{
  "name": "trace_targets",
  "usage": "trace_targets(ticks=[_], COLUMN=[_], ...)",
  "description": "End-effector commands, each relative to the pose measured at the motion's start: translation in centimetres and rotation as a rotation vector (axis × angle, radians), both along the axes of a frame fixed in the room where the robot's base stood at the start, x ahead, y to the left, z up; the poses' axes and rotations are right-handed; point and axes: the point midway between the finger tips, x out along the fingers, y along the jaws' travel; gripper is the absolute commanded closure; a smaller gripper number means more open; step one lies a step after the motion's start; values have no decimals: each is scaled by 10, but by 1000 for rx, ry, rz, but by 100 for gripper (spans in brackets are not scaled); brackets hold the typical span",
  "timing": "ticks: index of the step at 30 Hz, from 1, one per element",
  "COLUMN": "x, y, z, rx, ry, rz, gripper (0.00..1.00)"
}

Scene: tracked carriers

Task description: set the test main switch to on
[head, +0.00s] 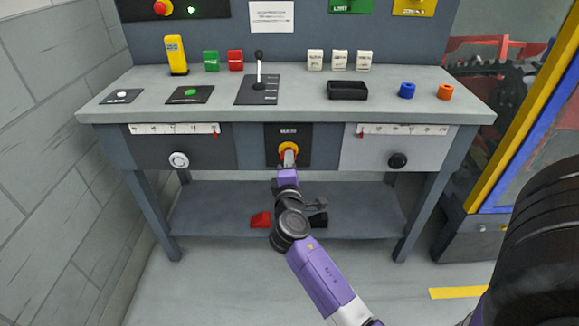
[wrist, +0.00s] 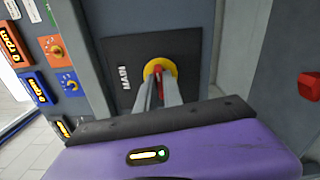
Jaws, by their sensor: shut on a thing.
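The main switch is a red handle on a yellow round plate (head: 283,149), set in a black panel on the front of the bench, between two drawer-like fronts. In the wrist view its yellow disc (wrist: 152,67) sits on the black plate marked MAIN (wrist: 122,57). My gripper (head: 289,158) reaches it from below and in front. In the wrist view the two grey fingers (wrist: 159,92) are closed on the red handle (wrist: 159,77). The fingers hide much of the handle, so I cannot read its exact angle.
White (head: 179,160) and black (head: 397,160) knobs flank the switch. A lower shelf (head: 350,215) lies beneath my wrist.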

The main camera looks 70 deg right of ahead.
Motion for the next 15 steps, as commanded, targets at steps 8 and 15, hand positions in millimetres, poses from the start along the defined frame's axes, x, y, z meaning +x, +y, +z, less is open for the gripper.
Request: trace_targets(ticks=[8, 15], x=[-1, -1], y=[0, 0], z=[-3, -2], rx=[42, 52], ry=[-95, -120], rz=[0, -1], gripper=[100, 100])
